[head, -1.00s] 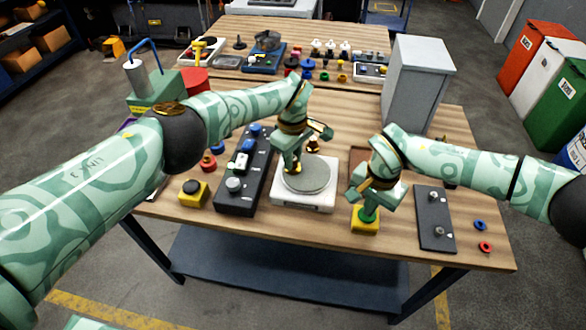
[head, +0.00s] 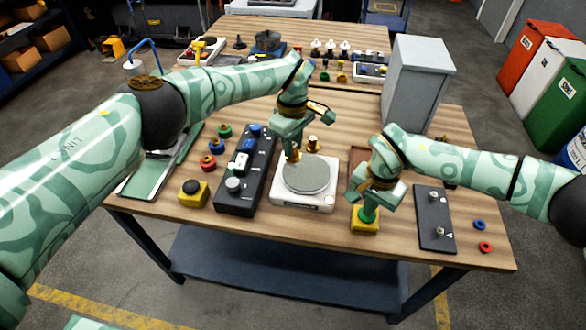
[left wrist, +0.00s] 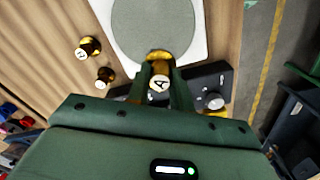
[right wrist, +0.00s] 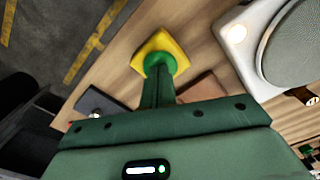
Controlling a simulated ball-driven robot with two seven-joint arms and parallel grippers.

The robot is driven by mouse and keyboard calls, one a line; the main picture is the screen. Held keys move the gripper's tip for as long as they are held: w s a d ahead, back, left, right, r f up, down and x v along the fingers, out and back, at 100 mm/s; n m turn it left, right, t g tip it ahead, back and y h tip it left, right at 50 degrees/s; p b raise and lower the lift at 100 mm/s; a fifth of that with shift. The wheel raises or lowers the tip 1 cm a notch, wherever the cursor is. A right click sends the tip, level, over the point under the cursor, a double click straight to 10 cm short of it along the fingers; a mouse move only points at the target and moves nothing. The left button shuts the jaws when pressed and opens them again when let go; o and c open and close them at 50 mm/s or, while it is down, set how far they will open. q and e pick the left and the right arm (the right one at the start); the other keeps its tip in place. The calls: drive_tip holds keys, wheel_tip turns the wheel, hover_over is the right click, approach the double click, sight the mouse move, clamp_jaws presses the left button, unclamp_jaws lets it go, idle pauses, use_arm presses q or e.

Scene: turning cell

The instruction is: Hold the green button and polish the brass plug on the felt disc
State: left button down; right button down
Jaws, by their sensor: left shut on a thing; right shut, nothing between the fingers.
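My left gripper (head: 294,154) is shut on a brass plug (left wrist: 158,62), whose end near the fingers bears a letter A. The plug is at the back-left edge of the round grey felt disc (head: 306,174), which sits on a white machine (head: 290,198); I cannot tell whether they touch. The disc also shows in the left wrist view (left wrist: 152,25). My right gripper (head: 368,208) is shut and empty, its tips at the green button (right wrist: 160,63) on a yellow base (head: 365,226). The fingers partly hide the button and appear to press on it.
Two more brass plugs (left wrist: 90,46) (left wrist: 105,74) stand beside the machine. A black switch strip (head: 236,205) and a yellow box with a black button (head: 193,195) are to its left. A black plate with pegs (head: 435,225) is at right, a grey cabinet (head: 420,85) behind.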

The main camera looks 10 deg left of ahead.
use_arm(q)
drive_tip(key=shift+r, duration=0.75)
use_arm(e)
drive_tip(key=shift+w+r, duration=0.15)
drive_tip(key=shift+r, duration=3.35)
